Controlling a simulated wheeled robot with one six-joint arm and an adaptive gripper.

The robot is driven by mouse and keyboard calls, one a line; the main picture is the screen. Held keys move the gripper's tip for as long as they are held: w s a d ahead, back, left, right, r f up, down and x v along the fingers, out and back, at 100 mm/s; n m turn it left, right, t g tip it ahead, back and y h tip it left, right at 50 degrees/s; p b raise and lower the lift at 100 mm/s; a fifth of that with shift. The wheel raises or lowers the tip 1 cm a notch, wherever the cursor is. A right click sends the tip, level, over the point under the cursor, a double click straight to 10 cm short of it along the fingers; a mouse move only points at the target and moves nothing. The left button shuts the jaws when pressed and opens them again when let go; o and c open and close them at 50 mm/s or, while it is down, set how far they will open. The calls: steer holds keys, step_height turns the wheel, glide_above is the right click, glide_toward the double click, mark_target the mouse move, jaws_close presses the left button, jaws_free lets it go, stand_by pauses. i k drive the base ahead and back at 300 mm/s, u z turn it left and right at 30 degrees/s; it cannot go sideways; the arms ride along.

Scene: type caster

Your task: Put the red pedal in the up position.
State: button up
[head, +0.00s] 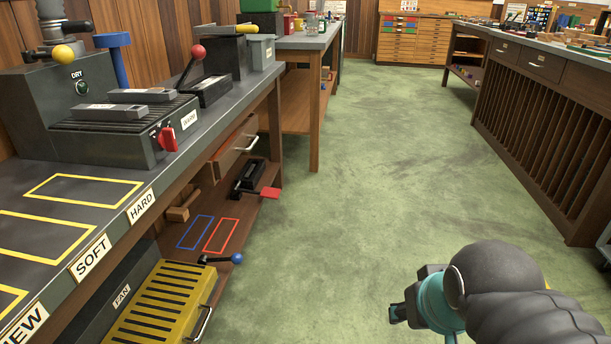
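My gripper (398,313) is partly visible as a dark end beyond the teal joint of my arm at the bottom right. It is over the open floor, well apart from the pedal. Its fingers are too unclear to tell open from shut.
A red switch (167,138) and a red-knobbed lever (198,52) are on the bench top. A drawer (240,141) is above the pedal. The green floor (370,170) is clear.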

mark_target(267, 192)
steer(key=u, duration=0.05)
steer(key=i, duration=2.05)
steer(key=u, duration=0.35)
